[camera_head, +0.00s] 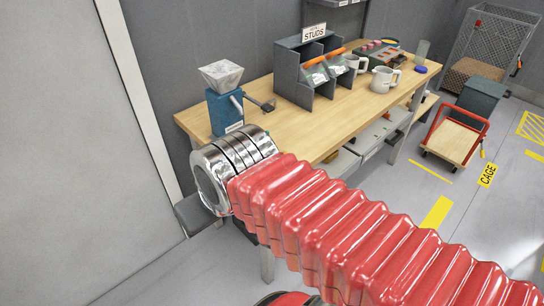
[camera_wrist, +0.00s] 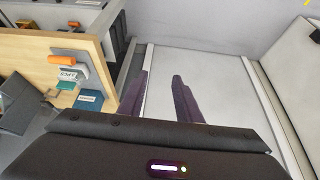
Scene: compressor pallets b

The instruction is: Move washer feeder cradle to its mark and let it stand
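A blue feeder body (camera_head: 226,112) with a pale grey hopper (camera_head: 221,75) on top stands at the near left end of the wooden workbench. It has a label low on its front and a dark arm reaching right. I cannot tell whether this is the washer feeder cradle. In the wrist view, a teal labelled block (camera_wrist: 91,100) and an orange piece (camera_wrist: 62,60) show at the bench. My gripper (camera_wrist: 161,77) is open, its two dark fingers apart with nothing seen between them. It is beside the bench end, over the grey floor. No mark for the cradle can be made out.
The workbench (camera_head: 290,125) carries a grey bin rack (camera_head: 302,75) signed STUDS, white mugs (camera_head: 383,79) and a blue item (camera_head: 420,69). A red cart (camera_head: 455,138), a mesh cage (camera_head: 493,45) and yellow floor markings stand right. Walls are close on the left.

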